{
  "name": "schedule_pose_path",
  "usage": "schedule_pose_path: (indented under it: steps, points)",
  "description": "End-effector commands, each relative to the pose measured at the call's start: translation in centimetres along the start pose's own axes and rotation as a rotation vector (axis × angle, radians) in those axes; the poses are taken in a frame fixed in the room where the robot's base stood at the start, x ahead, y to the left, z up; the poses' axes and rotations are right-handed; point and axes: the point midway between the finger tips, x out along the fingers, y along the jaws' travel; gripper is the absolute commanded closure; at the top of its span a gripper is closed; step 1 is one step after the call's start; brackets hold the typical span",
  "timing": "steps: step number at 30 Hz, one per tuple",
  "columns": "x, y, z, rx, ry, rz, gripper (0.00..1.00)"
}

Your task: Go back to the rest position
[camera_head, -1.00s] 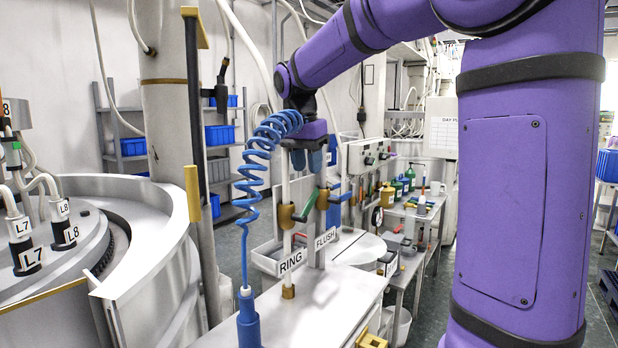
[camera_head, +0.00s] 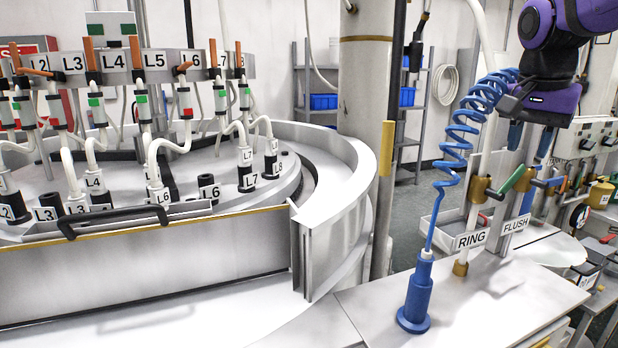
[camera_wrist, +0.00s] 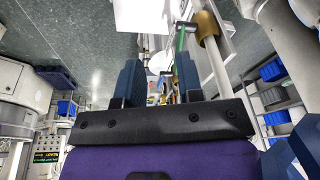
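My gripper (camera_head: 530,136) shows at the upper right of the head view, under my purple wrist. In the wrist view, its two blue fingers (camera_wrist: 160,78) stand apart with nothing held between them. In the head view it hangs in front of the RING valve pipe (camera_head: 475,190) and the FLUSH valve pipe (camera_head: 522,180), above their handles. I cannot tell how much clearance it has from the pipes. Most of my arm is cut off by the picture's edge.
A blue coiled hose (camera_head: 462,140) runs down beside my gripper to a blue nozzle (camera_head: 416,295) on the bench (camera_head: 385,310). The round lapping machine (camera_head: 345,215) with labelled hoses fills the left. A grey pillar (camera_head: 366,120) stands behind it. Shelves with blue bins (camera_head: 324,101) are at the back.

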Motion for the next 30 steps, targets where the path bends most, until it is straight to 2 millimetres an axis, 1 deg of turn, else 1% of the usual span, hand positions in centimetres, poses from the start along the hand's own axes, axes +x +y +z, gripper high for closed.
schedule_pose_path:
  steps: [1,6,12,15,18,21,24,30]
  points:
    - [-0.3,0.9,1.8,-0.066,0.011,-0.026,0.66]
    - [-0.1,3.5,7.0,-0.296,0.047,-0.104,0.66]
    - [1.2,6.7,12.7,-0.557,0.108,-0.187,0.66]
    - [2.1,8.0,14.9,-0.669,0.141,-0.218,0.66]
    - [3.0,9.0,16.5,-0.75,0.166,-0.24,0.66]
    - [3.5,9.6,17.5,-0.801,0.183,-0.252,0.66]
    - [3.8,9.8,17.9,-0.823,0.19,-0.257,0.66]
    - [3.8,9.8,17.9,-0.827,0.191,-0.257,0.66]
